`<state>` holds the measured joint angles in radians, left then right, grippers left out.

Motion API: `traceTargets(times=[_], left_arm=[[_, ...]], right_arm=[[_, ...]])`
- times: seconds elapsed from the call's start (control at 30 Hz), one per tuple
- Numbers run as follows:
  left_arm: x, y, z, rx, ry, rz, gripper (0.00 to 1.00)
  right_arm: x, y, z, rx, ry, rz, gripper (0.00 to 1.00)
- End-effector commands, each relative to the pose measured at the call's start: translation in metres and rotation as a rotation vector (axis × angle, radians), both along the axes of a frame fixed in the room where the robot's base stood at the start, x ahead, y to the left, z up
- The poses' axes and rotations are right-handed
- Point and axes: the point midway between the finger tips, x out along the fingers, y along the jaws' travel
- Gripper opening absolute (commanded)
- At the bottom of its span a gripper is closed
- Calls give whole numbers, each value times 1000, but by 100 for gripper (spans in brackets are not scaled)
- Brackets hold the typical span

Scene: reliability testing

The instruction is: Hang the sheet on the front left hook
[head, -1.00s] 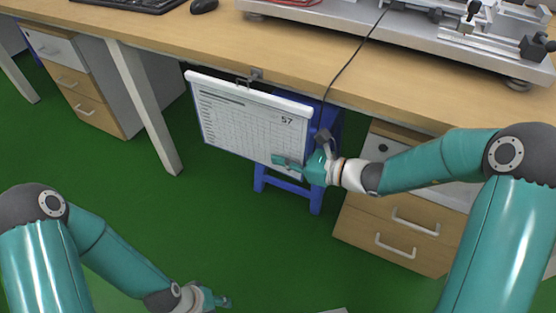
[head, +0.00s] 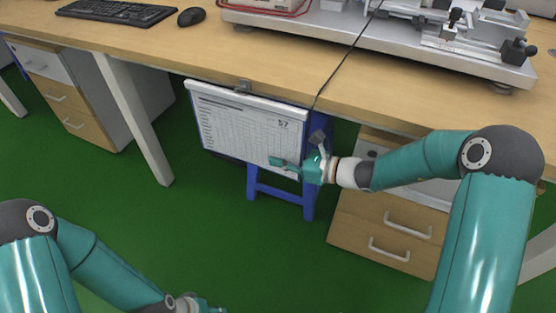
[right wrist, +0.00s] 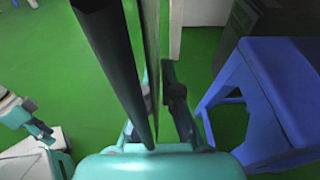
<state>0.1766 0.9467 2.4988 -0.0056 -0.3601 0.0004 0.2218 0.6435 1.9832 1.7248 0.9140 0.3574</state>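The sheet (head: 245,130) is a white printed chart marked 57 with a blue rim and a white top bar. It stands upright below the desk edge, its top bar close under a small metal hook (head: 243,86). Whether its hanger sits on the hook is too small to tell. My right gripper (head: 285,165) is shut on the sheet's lower right part, one finger in front. In the right wrist view the sheet (right wrist: 151,50) shows nearly edge-on between the fingers. My left gripper (head: 212,309) is low at the bottom edge, away from the sheet; its fingers are mostly cut off.
A blue stool (head: 282,190) stands behind the sheet. A wooden drawer unit (head: 385,225) is to the right, and a white desk leg (head: 135,120) to the left. A black cable (head: 345,58) runs over the desk edge. Green floor is open in front.

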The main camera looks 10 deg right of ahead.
Motion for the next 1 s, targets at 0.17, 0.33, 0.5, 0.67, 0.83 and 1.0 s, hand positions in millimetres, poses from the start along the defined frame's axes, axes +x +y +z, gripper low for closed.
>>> traceTargets(times=[0.17,0.33,0.5,0.67,0.83,1.0], left_arm=[[0,0,0,0,0,0,40],[0,0,0,0,0,0,40],[0,0,0,0,0,0,40],[0,0,0,0,0,0,40],[0,0,0,0,0,0,40],[0,0,1,0,0,0,40]], right_arm=[[0,0,0,1,-1,0,0],[0,0,0,1,-1,0,0],[0,0,0,1,-1,-1,20],[0,0,0,0,0,-1,35],[0,-1,0,0,1,-1,35],[-4,-6,1,0,0,-3,35]])
